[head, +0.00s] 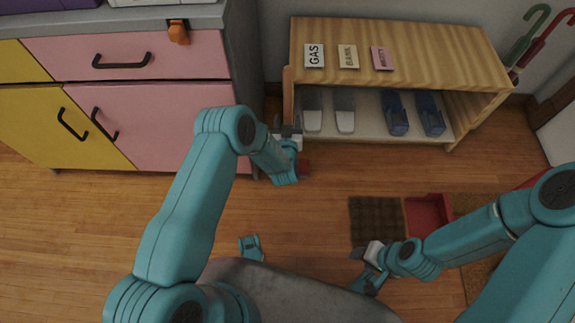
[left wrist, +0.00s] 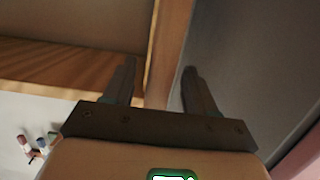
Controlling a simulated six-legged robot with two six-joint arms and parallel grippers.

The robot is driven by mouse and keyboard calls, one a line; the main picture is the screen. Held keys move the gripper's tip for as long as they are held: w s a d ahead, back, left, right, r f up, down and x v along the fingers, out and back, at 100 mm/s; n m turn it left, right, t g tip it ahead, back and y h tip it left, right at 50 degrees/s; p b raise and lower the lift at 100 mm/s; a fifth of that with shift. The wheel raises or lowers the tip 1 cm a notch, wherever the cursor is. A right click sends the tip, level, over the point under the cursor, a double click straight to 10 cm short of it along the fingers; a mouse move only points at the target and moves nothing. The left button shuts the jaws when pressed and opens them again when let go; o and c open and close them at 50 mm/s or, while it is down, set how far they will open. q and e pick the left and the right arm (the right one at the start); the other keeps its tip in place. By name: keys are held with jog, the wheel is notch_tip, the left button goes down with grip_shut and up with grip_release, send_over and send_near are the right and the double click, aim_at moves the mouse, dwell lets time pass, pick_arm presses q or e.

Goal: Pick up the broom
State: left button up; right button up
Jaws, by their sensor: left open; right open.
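A narrow upright wooden strip (head: 288,92), which looks like the broom's handle, stands at the left end of the shoe bench by the pink cabinet. My left gripper (head: 287,131) is open at its lower part. In the left wrist view the wooden strip (left wrist: 170,35) runs between the two spread fingers of my left gripper (left wrist: 159,68); I cannot tell if they touch it. A small red piece (head: 304,167) shows on the floor beside this gripper, perhaps the broom's head; the rest is hidden. My right gripper (head: 362,268) is open and empty, low at the right.
The wooden bench (head: 430,50) bears three labels and has shoes below it. The pink and yellow cabinet (head: 160,115) stands close on the left. A brown mat (head: 376,222) and a red tray (head: 428,212) lie on the floor. Umbrellas (head: 527,42) stand at the far right.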

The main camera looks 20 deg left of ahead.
pick_arm(q)
grip_shut()
jog(key=shift+r, duration=0.1)
